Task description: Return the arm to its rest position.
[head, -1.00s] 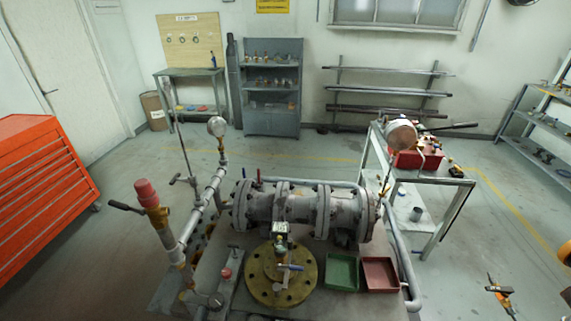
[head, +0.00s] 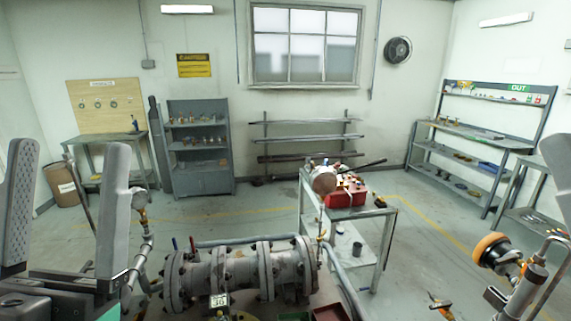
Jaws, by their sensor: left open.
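My left gripper (head: 70,155) is in the near left of the head view, its two grey fingers upright and wide apart. Nothing is between the fingers. It is raised in front of the left-hand pipework and partly covers it. The grey flanged gate valve assembly (head: 240,273) lies at the bottom centre, to the right of the gripper and apart from it. A grey rounded piece (head: 558,165) at the right edge looks like part of my right gripper, cut off by the frame.
A grey cart (head: 382,215) with a red box (head: 345,192) stands behind the valve. A red tray (head: 331,313) is cut off at the bottom. An orange-faced round fitting (head: 490,250) on pipework stands at the right. Shelves (head: 197,150) line the back wall; open floor lies between.

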